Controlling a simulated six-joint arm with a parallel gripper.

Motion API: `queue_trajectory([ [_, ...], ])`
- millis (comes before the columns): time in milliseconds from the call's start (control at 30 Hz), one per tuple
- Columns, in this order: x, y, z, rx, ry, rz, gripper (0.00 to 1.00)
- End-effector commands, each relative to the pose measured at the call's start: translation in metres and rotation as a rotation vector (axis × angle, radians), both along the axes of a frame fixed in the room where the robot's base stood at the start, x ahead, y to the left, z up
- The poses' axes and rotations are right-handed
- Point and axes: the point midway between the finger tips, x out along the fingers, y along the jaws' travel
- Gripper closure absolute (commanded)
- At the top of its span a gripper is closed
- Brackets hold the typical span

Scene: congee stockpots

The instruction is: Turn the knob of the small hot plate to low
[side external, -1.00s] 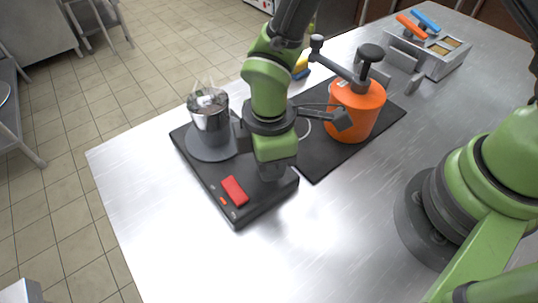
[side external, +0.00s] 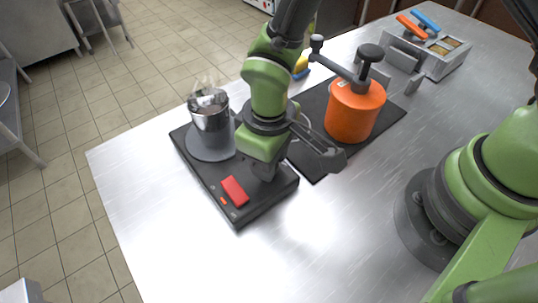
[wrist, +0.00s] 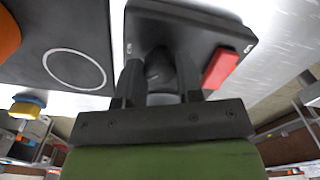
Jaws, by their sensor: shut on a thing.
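The small hot plate (side external: 205,178) is a black slab on the steel table, with a red block (side external: 234,191) and a small orange light on its front part. It also fills the top of the wrist view (wrist: 190,22). Its dark round knob (wrist: 158,68) sits between the two fingers of my gripper (wrist: 159,80), which is shut on it. In the side view my gripper (side external: 264,172) points down at the plate's right end, and my wrist hides the knob. Small white marks show near the plate's edge in the wrist view, too small to read. The knob's setting cannot be read.
A steaming metal pot (side external: 210,120) stands on the plate's round burner. A metal holder (side external: 440,58) with orange and blue handles is at the back. The front table is clear.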

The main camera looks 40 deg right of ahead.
Motion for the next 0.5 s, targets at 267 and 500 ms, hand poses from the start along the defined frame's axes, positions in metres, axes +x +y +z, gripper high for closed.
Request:
queue_trajectory([
  [267, -0.0008, -0.0001, 0.0003, -0.002, 0.002, -0.264, 0.9],
  [500, -0.0009, -0.0002, 0.0003, -0.002, 0.002, -0.483, 0.9],
])
